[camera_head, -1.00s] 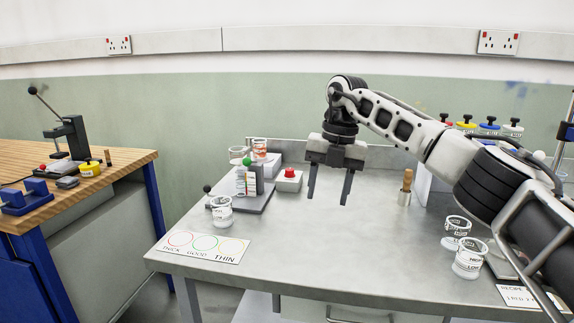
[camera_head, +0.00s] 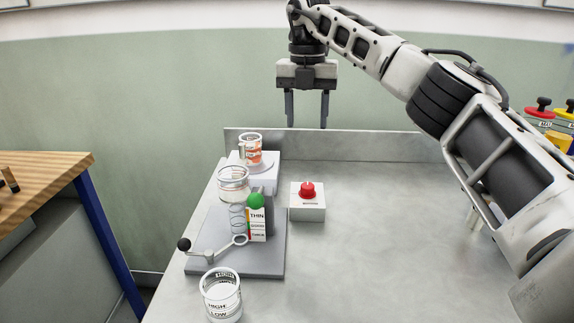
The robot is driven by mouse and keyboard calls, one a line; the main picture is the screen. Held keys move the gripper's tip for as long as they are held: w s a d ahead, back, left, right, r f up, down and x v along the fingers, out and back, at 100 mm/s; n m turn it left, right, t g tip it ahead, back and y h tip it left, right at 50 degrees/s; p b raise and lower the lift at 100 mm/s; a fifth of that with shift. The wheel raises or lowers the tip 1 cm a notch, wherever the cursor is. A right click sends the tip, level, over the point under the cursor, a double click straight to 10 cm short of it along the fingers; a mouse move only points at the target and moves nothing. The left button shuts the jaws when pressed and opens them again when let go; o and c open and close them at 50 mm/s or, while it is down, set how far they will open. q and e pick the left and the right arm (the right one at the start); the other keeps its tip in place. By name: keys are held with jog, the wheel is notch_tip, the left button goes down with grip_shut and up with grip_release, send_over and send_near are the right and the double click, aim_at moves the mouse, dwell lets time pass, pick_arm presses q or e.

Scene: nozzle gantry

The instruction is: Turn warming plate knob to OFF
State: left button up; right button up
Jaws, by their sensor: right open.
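The pale block (camera_head: 266,182) at the back left of the grey bench looks like the warming plate. A glass beaker with orange contents (camera_head: 251,150) stands on it. I cannot make out a knob on the block; its front is partly hidden by the stand before it. My right gripper (camera_head: 307,122) is open and empty, fingers pointing down. It shows above the bench's back edge, up and right of the block and apart from it. My left gripper is not in view.
A stand with a grey base (camera_head: 262,260), glass funnel, green ball (camera_head: 255,201) and lever (camera_head: 210,252) is in front of the block. A labelled beaker (camera_head: 221,296) stands nearest. The bench's middle is clear.

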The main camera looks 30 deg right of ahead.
send_over(308, 185)
notch_tip(308, 185, down, 6)
notch_tip(308, 185, down, 8)
jog(key=shift+s+a+r+b, duration=0.1)
jog(key=shift+b, duration=0.2)
jog(key=shift+f, duration=0.85)
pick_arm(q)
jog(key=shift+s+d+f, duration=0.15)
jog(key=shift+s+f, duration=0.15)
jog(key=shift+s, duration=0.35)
pick_arm(e)
jog(key=c, duration=0.9)
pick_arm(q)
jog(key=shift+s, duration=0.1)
pick_arm(e)
jog(key=shift+c, duration=0.4)
